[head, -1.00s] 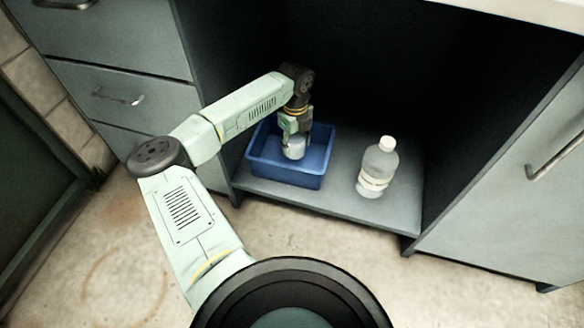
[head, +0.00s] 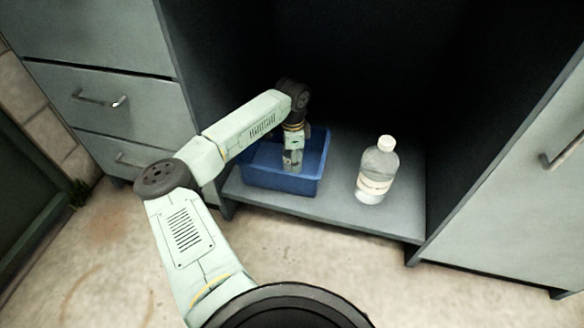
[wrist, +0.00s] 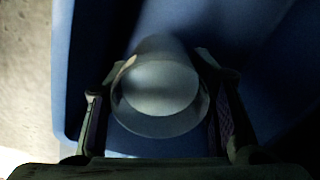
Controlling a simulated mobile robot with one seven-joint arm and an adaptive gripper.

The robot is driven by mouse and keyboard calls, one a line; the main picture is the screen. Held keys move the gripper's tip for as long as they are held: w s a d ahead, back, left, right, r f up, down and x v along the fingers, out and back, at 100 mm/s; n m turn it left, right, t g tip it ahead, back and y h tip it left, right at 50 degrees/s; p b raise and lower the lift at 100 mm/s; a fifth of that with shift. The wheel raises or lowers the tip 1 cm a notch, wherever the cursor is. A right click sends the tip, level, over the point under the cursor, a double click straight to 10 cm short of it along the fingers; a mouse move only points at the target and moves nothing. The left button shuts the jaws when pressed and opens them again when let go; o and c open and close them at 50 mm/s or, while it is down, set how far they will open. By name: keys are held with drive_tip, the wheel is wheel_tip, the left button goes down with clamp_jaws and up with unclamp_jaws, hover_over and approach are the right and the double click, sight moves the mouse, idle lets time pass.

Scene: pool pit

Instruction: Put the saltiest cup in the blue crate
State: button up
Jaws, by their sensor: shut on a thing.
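The blue crate (head: 262,178) stands on the low shelf inside the dark cabinet, left of a bottle. My gripper (head: 292,164) points down inside the crate. In the wrist view my gripper (wrist: 160,115) is shut on a pale round cup (wrist: 160,92), with one finger on each side of it. The crate's blue wall (wrist: 75,70) surrounds the cup there. In the head view the cup is mostly hidden by the fingers and the crate's front wall. I cannot tell whether the cup touches the crate's floor.
A clear bottle (head: 376,172) with a white cap and a label stands upright on the shelf (head: 330,215), right of the crate. Drawers with handles (head: 98,100) are at the left and a door (head: 510,190) with a handle at the right.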

wheel_tip(320, 180, down, 4)
drive_tip(key=shift+f+b, duration=0.1)
drive_tip(key=shift+b, duration=0.3)
drive_tip(key=o, duration=1.4)
drive_tip(key=shift+f, duration=0.1)
wheel_tip(320, 180, up, 12)
drive_tip(key=p, duration=0.3)
drive_tip(key=shift+s, duration=0.1)
